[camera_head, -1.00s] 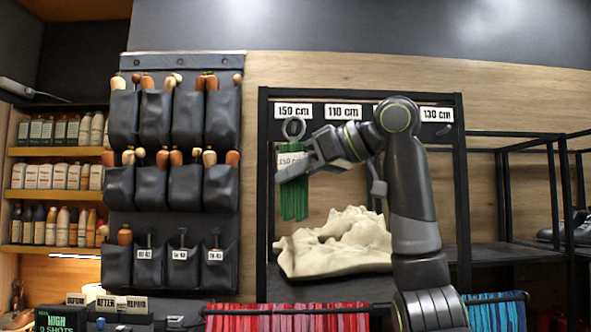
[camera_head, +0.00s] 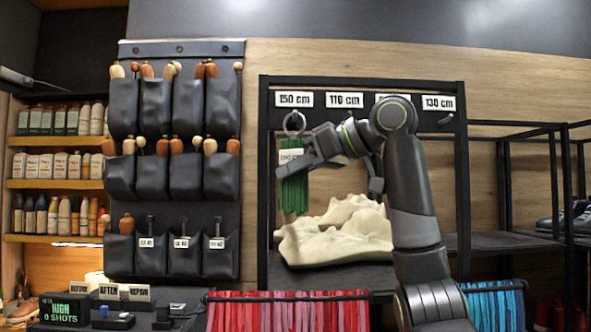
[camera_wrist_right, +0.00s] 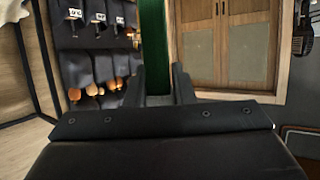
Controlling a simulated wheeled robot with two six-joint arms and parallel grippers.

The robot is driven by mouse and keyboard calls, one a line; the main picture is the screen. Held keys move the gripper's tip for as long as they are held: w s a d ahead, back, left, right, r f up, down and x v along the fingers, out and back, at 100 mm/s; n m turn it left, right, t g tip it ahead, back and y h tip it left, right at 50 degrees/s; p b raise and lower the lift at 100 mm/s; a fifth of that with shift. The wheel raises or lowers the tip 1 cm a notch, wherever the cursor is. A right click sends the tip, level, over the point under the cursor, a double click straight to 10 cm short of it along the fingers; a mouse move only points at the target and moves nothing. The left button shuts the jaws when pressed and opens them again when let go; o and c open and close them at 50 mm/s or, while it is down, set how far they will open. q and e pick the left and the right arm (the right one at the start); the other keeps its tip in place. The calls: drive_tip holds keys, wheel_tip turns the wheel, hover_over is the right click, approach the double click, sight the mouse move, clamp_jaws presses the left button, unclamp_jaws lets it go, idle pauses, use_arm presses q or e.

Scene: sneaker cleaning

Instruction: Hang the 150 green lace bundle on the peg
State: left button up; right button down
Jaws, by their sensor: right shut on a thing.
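The green lace bundle (camera_head: 294,191) hangs upright with a white tag and a metal ring (camera_head: 293,123) at its top. My right gripper (camera_head: 293,165) is shut on the bundle near its tag, just below the 150 cm label (camera_head: 294,100). In the right wrist view the green band (camera_wrist_right: 153,45) stands between the two fingers. The ring overlaps the board under the 150 cm label; I cannot tell whether it is around a peg, and the peg there is not clearly seen. My left gripper is not in view.
A cream cloth heap (camera_head: 338,232) lies on the rack shelf below the bundle. Other labels, including 110 cm (camera_head: 344,101) and 130 cm (camera_head: 438,103), line the board. A pocket organizer (camera_head: 172,165) hangs at left. Red laces (camera_head: 288,312) hang in front.

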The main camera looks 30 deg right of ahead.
drive_tip(key=c, duration=1.1)
unclamp_jaws()
drive_tip(key=shift+c, duration=0.2)
drive_tip(key=p+v, duration=0.2)
drive_tip(key=v, duration=1.5)
drive_tip(key=shift+s+r, duration=0.15)
drive_tip(key=shift+s, duration=0.05)
drive_tip(key=shift+d, duration=0.1)
